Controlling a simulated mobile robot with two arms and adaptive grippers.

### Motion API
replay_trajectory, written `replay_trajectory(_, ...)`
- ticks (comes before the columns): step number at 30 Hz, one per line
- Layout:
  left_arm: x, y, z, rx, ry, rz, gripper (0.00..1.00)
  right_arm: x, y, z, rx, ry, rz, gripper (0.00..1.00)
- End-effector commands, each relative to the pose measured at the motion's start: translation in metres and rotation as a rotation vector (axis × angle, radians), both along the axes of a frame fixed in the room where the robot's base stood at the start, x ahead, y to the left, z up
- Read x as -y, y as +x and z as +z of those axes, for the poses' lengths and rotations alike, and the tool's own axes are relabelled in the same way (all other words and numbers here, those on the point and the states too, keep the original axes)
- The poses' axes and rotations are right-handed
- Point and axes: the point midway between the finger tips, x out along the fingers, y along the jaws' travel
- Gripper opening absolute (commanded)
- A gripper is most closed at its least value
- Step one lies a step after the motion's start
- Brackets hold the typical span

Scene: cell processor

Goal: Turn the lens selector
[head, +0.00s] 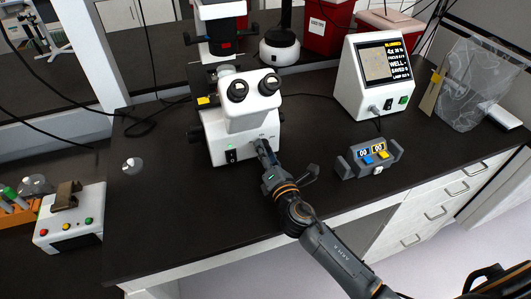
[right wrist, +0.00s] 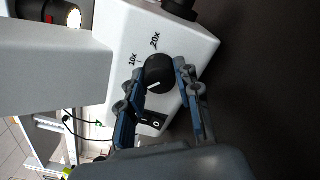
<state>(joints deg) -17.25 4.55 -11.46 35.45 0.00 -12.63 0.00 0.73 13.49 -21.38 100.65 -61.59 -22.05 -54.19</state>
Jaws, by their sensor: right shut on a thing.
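The white microscope (head: 243,125) stands on the dark bench with its two eyepieces facing me. Its lens selector is a round black knob (right wrist: 158,72) on the white front face, with the labels 10x and 20x beside it. A short white mark shows on the knob. My right gripper (head: 262,146) reaches the microscope's front. In the right wrist view its two blue-grey fingers (right wrist: 160,75) sit on either side of the knob and are shut on it. In the head view the gripper hides the knob. My left gripper is not in view.
A black rocker switch (right wrist: 153,122) sits just below the knob. A white screen unit (head: 345,88) and a clear bag (head: 466,88) stand farther right. The bench's left front is mostly clear.

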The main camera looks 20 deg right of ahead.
Motion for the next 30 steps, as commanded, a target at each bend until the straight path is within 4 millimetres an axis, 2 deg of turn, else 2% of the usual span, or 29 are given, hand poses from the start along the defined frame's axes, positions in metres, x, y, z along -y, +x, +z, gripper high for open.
replay_trajectory(18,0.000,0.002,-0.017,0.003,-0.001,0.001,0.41,0.000,0.000,-0.001,-0.020,0.566,-0.001,0.01)
replay_trajectory(30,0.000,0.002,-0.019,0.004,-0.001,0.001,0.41,0.000,0.000,0.000,-0.026,0.796,-0.002,0.01)
